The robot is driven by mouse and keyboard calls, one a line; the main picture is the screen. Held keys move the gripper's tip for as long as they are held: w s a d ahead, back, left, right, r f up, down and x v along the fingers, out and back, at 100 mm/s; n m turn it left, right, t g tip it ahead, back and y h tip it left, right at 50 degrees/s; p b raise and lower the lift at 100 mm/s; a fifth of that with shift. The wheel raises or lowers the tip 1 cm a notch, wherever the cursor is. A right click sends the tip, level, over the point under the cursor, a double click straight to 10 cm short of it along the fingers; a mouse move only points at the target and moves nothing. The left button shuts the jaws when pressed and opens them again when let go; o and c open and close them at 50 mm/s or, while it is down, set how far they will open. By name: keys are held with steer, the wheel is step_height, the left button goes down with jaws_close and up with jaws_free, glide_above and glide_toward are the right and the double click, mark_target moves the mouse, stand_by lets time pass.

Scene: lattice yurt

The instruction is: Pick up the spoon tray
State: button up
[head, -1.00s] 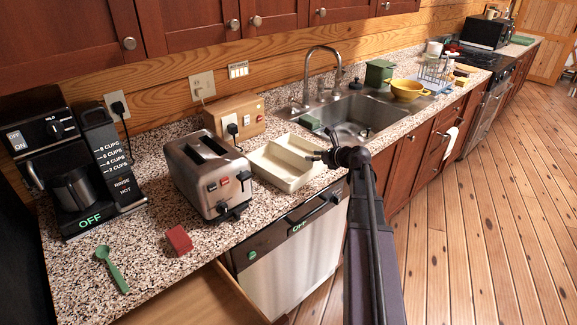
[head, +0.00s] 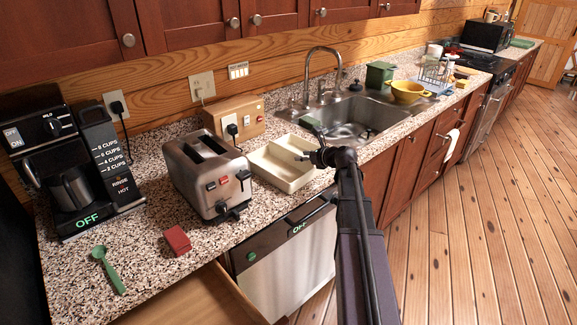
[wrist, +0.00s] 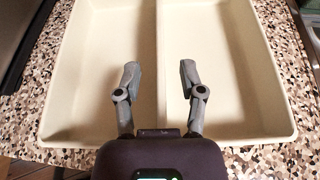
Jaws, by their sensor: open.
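The spoon tray is a cream, shallow, two-compartment tray (head: 268,172) on the speckled counter, between the toaster and the sink. It fills most of the wrist view (wrist: 75,100), with its divider running away from me between my fingers. My gripper (head: 303,157) is at the tray's right side in the head view. In the wrist view my gripper (wrist: 158,75) is open and empty, with one finger over each compartment, on either side of the divider. The gap between the fingertips and the divider's height is hard to judge. Both compartments look empty.
A toaster (head: 207,175) stands just left of the tray, with a wooden socket box (head: 235,117) behind. The sink (head: 352,120) is to the right. A red block (head: 177,240), green spoon (head: 108,268) and coffee maker (head: 72,175) are farther left. A drawer (head: 190,300) is open below.

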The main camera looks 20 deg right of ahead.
steer(key=shift+w+a+f, duration=0.15)
steer(key=shift+w+a, duration=0.05)
steer(key=shift+w, duration=0.1)
stand_by(0.4)
jaws_close()
